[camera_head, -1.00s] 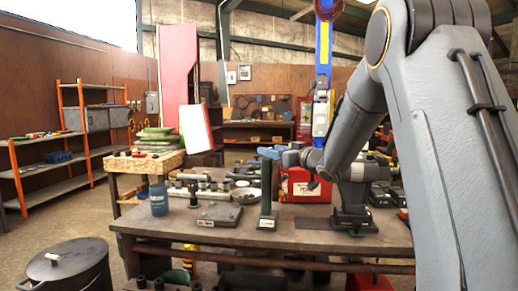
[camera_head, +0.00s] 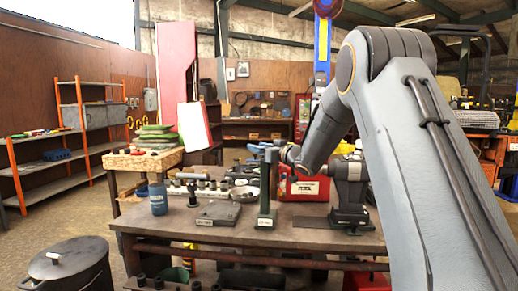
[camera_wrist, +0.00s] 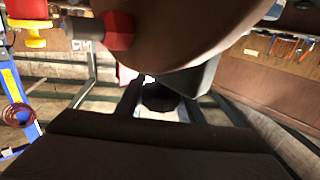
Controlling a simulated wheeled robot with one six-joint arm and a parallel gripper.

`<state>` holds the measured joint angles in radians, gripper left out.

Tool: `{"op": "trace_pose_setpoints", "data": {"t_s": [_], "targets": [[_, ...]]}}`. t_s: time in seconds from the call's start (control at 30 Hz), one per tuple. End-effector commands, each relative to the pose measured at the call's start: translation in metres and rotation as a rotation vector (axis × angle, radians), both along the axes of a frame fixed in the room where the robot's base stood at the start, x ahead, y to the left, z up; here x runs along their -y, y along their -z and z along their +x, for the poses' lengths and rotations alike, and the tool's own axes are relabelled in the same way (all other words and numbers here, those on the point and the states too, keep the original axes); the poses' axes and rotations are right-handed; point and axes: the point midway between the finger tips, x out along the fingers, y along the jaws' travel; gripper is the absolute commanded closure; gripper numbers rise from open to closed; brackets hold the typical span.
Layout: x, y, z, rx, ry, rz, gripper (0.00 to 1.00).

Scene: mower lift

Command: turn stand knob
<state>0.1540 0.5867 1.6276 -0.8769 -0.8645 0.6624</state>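A dark green stand (camera_head: 266,212) stands upright on the workbench, its base near the front edge. A small light blue piece (camera_head: 256,149) shows at its top; whether it belongs to the stand or to my fingers is unclear. My gripper (camera_head: 279,152) is at the stand's top, close beside it on the right. Its fingers are too small to read in the head view. In the wrist view, a round black part (camera_wrist: 160,97) shows between dark bars. I cannot tell if it is the knob or if it is gripped.
The workbench (camera_head: 300,234) holds a blue jar (camera_head: 158,198), a flat dark block (camera_head: 218,213), a red box (camera_head: 305,187) and a grey machine (camera_head: 350,190) close right of my gripper. A dark lidded drum (camera_head: 68,266) stands on the floor at front left.

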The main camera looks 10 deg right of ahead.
Motion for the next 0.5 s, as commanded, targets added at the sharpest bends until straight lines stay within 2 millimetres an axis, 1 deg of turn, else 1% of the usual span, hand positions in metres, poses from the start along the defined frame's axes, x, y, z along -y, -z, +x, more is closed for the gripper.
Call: {"op": "trace_pose_setpoints", "data": {"t_s": [0.03, 0.1, 0.13, 0.37, 0.5], "targets": [[0.0001, -0.0001, 0.0, 0.0, 0.0, 0.0, 0.75], [0.0001, -0.0001, -0.0002, 0.0, 0.0, 0.0, 0.87], [0.0001, -0.0001, -0.0002, 0.0, 0.0, 0.0, 0.9], [-0.0001, -0.0002, 0.0002, 0.002, 0.012, 0.0, 0.9], [0.0005, 0.0013, 0.0009, 0.001, 0.048, 0.0, 0.9]]}}
